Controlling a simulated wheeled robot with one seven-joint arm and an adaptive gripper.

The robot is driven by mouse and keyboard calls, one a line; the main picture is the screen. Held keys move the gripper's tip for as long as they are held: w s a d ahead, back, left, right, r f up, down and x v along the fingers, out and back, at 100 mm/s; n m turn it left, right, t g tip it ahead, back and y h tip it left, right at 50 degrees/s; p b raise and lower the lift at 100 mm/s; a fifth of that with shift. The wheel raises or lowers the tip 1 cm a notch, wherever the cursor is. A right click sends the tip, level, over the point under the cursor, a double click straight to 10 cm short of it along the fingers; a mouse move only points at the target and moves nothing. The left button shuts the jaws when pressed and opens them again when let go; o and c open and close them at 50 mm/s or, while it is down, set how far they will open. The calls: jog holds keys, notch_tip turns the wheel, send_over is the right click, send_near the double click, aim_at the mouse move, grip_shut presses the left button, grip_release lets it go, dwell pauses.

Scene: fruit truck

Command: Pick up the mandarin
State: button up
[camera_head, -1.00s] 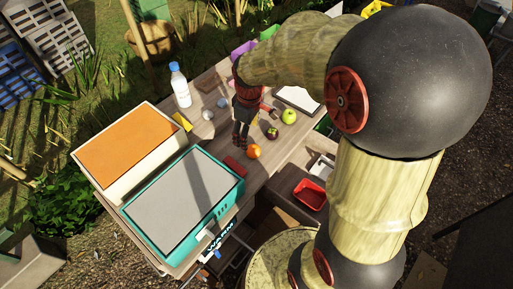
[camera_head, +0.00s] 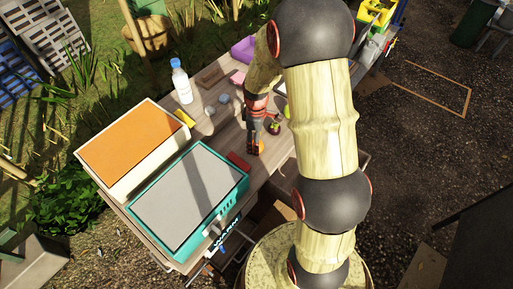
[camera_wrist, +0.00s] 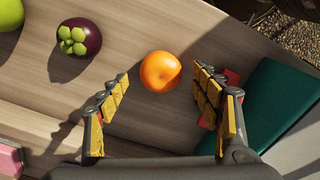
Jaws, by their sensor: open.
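The mandarin (camera_wrist: 160,71) is a bright orange ball on the wooden table, seen whole in the wrist view. My gripper (camera_wrist: 161,78) is open and empty, with one yellow-padded finger on each side of the mandarin in that picture. The fingertips lie about level with the mandarin there, with a gap on both sides. In the head view my gripper (camera_head: 254,148) points down at the table beside the teal box, and it hides most or all of the mandarin.
A purple mangosteen (camera_wrist: 80,37) and a green apple (camera_wrist: 10,13) lie to the left of the mandarin in the wrist view. A red item (camera_head: 240,162) and a teal box (camera_wrist: 268,105) are close on the right finger's side. A white bottle (camera_head: 181,83) stands farther back.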

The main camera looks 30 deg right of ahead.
notch_tip(320, 180, down, 3)
jog(key=shift+b, duration=0.3)
jog(key=shift+r, duration=0.1)
jog(key=c, duration=1.4)
